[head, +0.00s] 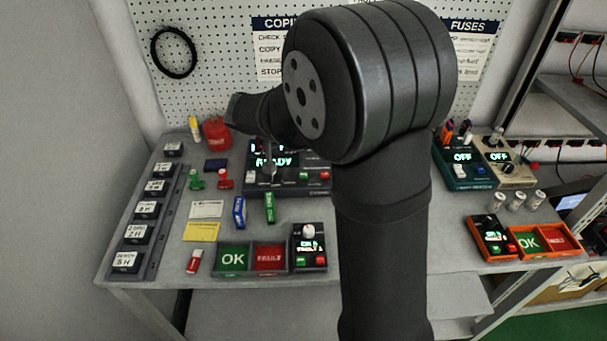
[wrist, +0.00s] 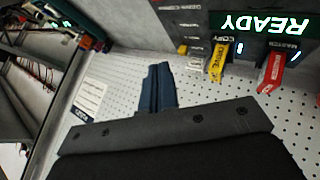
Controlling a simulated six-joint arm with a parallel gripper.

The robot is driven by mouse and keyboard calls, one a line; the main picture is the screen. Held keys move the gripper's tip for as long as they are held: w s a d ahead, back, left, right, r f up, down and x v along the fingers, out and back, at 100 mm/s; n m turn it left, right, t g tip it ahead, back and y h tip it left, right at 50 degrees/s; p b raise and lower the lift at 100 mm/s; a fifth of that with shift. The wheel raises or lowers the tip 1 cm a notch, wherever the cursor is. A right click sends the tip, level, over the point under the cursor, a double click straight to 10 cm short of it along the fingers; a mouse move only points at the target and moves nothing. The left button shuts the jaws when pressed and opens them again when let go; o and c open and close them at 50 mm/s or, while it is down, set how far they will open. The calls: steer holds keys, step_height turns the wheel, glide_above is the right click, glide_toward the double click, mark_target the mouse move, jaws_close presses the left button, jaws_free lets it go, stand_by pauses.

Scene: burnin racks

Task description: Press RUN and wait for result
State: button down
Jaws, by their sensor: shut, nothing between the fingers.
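A dark copier unit (head: 290,187) stands near the back of the bench in the head view. Its lit display (head: 274,161) reads READY, and a green button and a red button sit at its right side; their labels are too small to read. In the wrist view the READY display (wrist: 262,22) appears upside down at the upper right. A yellow drive (wrist: 217,62) is at the slot marked COPY and a red drive (wrist: 270,72) at the one marked MASTER. My gripper (wrist: 160,70) is shut and empty, apart from both drives. My arm hides part of the copier's surroundings in the head view.
Green OK (head: 233,257) and red FAULT (head: 270,257) trays stand at the front beside a small tester (head: 308,250). A labelled rack (head: 150,225) lines the left edge. Two units (head: 463,170) reading OFF stand at right. Pegboard (head: 215,60) backs the bench.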

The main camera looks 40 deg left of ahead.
mark_target(301, 177)
steer(key=shift+f, duration=4.4)
steer(key=shift+f, duration=0.4)
steer(key=shift+f, duration=0.45)
steer(key=shift+r, duration=0.9)
steer(key=shift+r, duration=2.5)
